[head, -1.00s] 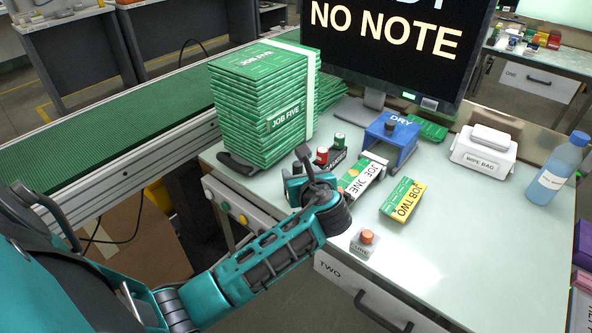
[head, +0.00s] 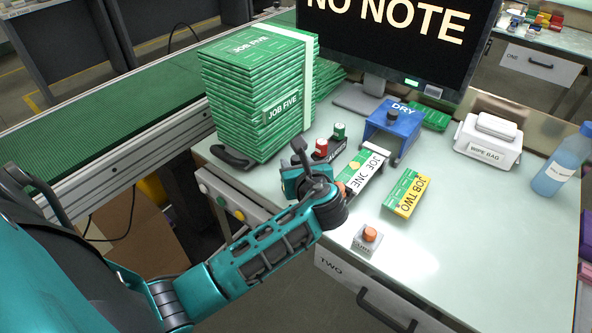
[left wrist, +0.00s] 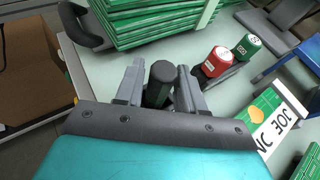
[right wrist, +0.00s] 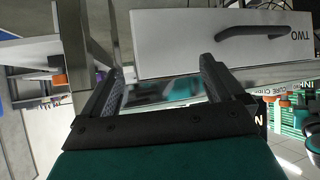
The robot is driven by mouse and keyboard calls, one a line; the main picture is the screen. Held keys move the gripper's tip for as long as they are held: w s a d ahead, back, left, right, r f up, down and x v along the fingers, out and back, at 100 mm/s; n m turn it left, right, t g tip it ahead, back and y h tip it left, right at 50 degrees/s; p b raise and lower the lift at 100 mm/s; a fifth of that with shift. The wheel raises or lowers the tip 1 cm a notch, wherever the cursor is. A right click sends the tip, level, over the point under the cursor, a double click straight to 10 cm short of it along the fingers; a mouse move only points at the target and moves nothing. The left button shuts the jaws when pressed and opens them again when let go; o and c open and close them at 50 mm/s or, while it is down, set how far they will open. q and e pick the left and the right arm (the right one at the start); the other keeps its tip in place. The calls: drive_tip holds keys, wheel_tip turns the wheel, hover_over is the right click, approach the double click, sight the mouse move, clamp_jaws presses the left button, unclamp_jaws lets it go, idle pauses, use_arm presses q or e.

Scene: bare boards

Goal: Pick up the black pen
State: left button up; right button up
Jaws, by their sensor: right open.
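The black pen (left wrist: 160,82) shows in the left wrist view as a dark upright cylinder between the fingers of my left gripper (left wrist: 160,88). The fingers stand apart on either side of it; I cannot tell whether either touches it. In the head view my left gripper (head: 304,165) is over the near end of a dark rack, and it hides the pen. A red-capped pen (left wrist: 217,61) and a green-capped pen (left wrist: 246,47) stand in the rack beside it. My right gripper (right wrist: 160,85) is open and empty, low in front of a drawer marked TWO.
A tall stack of green JOB FIVE boxes (head: 262,95) stands close behind the left gripper. To its right are the JOB ONE box (head: 366,170), JOB TWO box (head: 407,193) and blue DRY stand (head: 393,125). A small orange-topped block (head: 367,238) sits near the table's front edge.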

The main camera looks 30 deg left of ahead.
use_arm(q)
clamp_jaws()
drive_tip(key=shift+r, duration=0.1)
